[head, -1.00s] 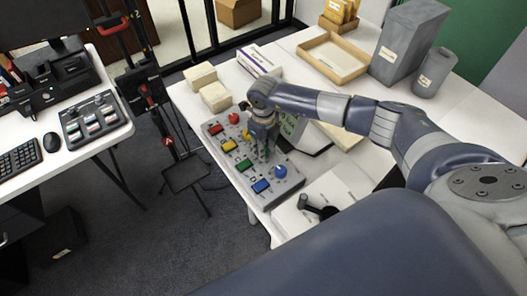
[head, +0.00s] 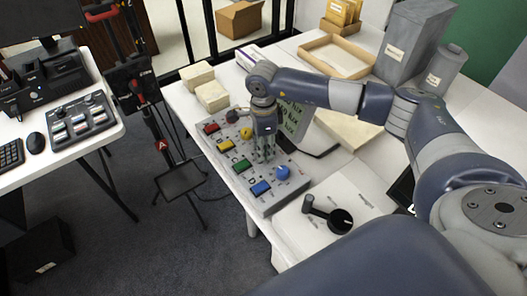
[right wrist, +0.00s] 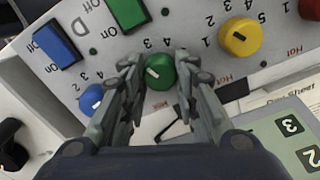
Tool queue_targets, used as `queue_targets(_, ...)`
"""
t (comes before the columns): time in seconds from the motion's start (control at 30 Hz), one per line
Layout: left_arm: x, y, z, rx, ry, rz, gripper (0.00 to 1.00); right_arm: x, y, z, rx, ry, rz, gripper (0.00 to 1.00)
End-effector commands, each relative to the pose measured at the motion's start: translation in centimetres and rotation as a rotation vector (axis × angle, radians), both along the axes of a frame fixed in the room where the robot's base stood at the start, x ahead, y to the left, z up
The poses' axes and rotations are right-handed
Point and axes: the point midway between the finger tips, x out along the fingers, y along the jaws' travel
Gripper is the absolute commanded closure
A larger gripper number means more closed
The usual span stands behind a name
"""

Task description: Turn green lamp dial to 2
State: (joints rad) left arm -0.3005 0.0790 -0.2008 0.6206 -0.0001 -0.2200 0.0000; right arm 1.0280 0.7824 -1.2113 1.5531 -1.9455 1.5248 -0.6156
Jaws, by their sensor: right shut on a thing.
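The grey control panel (head: 285,188) lies on the white table, with coloured buttons and dials in rows. The green dial (right wrist: 159,71) sits between the fingers of my right gripper (right wrist: 152,82) in the right wrist view, and the gripper is shut on it. Its white mark points up and left in that view; some numbers near it are hidden by the fingers, so I cannot tell the setting. In the head view my right gripper (head: 265,155) comes down onto the panel and hides the green dial. The green button (head: 243,166) is beside it. My left gripper is not in view.
The blue dial (right wrist: 92,99) and yellow dial (right wrist: 240,37) flank the green one closely. A sign (head: 292,118) stands behind my gripper. Cream blocks (head: 212,96) and a wooden tray (head: 338,55) are farther back.

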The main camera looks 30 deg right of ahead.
Motion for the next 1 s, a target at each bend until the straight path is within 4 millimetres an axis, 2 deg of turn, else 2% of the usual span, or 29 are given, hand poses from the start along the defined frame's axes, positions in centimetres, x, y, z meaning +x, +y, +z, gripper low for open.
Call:
queue_targets(0.03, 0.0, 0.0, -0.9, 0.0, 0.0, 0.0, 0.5, 0.1, 0.0, -0.4, 0.0, -0.002, 0.038, 0.96)
queue_targets(0.1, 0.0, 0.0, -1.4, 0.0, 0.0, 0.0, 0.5, 0.1, 0.0, -0.3, 0.001, -0.002, 0.088, 0.96)
queue_targets(0.4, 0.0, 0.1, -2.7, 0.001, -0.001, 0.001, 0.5, 0.0, 0.0, -0.2, 0.001, -0.001, 0.243, 0.96)
queue_targets(1.0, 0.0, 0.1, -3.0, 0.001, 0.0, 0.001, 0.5, 0.0, 0.0, 0.0, 0.001, 0.0, 0.298, 0.96)
